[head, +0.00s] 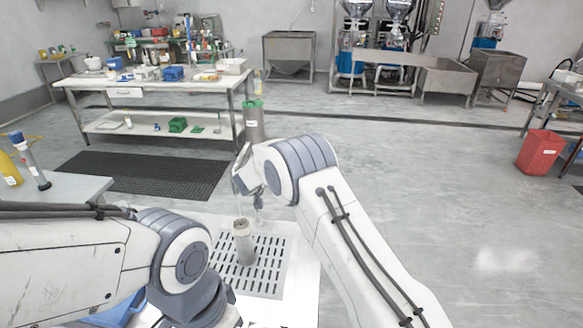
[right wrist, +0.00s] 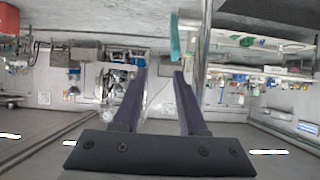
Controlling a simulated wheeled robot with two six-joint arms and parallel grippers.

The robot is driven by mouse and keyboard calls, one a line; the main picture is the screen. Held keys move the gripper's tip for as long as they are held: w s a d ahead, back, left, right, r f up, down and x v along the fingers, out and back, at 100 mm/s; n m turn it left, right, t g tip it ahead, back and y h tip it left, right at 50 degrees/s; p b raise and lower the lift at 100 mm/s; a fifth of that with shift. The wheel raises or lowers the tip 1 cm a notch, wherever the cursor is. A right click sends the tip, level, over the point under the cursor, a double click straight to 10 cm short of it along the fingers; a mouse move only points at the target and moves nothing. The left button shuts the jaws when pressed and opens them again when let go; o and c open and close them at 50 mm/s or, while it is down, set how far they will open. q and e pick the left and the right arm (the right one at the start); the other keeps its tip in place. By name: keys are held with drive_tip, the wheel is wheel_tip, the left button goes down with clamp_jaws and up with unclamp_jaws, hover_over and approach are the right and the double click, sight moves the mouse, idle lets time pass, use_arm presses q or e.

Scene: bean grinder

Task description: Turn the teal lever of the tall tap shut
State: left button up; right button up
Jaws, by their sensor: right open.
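The teal lever (right wrist: 174,38) shows at the top of the right wrist view, beside the tap's shiny upright metal pipe (right wrist: 203,50). My right gripper (right wrist: 160,72) is open, with its two dark purple fingers apart and nothing between them. In that picture the lever lies just beyond the fingertips, nearer the right finger, and appears apart from them. In the head view my right arm hides most of the tap, and the lever cannot be made out. My left arm reaches in from the left, but its gripper is not in view.
A blue crate (head: 120,312) is partly hidden by my left arm. A side table (head: 75,188) with bottles is at left. Open floor lies to the right.

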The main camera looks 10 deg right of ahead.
drive_tip(key=s+d+r+b, duration=0.2)
drive_tip(key=s+d+r, duration=0.3)
drive_tip(key=d, duration=0.3)
drive_tip(key=shift+s+d+r, duration=0.15)
drive_tip(key=shift+s+r, duration=0.2)
drive_tip(key=shift+r, duration=0.1)
